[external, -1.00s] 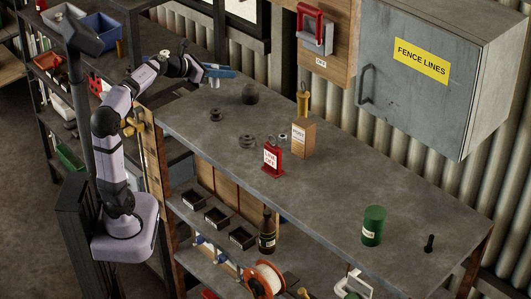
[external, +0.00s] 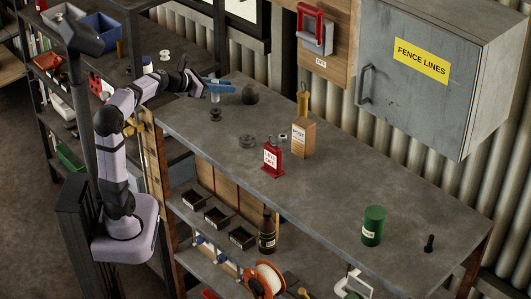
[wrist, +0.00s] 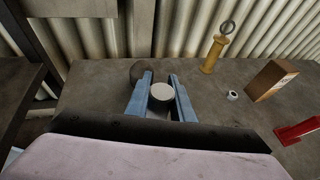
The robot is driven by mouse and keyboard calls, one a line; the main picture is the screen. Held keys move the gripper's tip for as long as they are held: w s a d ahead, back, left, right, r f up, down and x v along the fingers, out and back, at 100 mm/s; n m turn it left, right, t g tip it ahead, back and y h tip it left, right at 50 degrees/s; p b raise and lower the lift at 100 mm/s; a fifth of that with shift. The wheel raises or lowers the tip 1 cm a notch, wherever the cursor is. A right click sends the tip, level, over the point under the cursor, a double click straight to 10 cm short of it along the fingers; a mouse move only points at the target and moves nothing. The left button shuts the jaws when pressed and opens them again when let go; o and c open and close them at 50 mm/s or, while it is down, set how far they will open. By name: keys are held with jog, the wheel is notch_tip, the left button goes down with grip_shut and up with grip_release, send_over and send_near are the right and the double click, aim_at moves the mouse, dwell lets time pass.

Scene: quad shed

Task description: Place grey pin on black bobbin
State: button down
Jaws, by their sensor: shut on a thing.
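My gripper (external: 217,84) has blue fingers and is shut on the grey pin (external: 215,97), which hangs below them at the far left end of the bench. In the wrist view the pin's round pale top (wrist: 162,92) sits between the two fingers (wrist: 160,98). A small black bobbin (external: 215,115) stands on the bench just below the pin in the external view. A gap appears between pin and bobbin there. The bobbin is not visible in the wrist view, so exact alignment cannot be told.
A dark ball (external: 250,95) lies right of the gripper. A dark grey disc-like piece (external: 247,141), a small metal ring (external: 283,137), a red tagged piece (external: 272,158) and a wooden box (external: 303,138) stand farther right. A green can (external: 373,226) is far off.

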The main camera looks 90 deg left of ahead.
jog(key=shift+f, duration=1.8)
jog(key=shift+f+b, duration=0.2)
jog(key=shift+b, duration=0.2)
jog(key=c, duration=1.5)
grip_release()
jog(key=shift+c, duration=0.2)
jog(key=shift+r+p, duration=0.25)
jog(key=shift+p, duration=0.05)
jog(key=shift+s+d, duration=0.15)
jog(key=shift+s, duration=0.15)
jog(key=b+v, duration=0.2)
jog(key=v, duration=0.9)
jog(key=shift+d, duration=0.2)
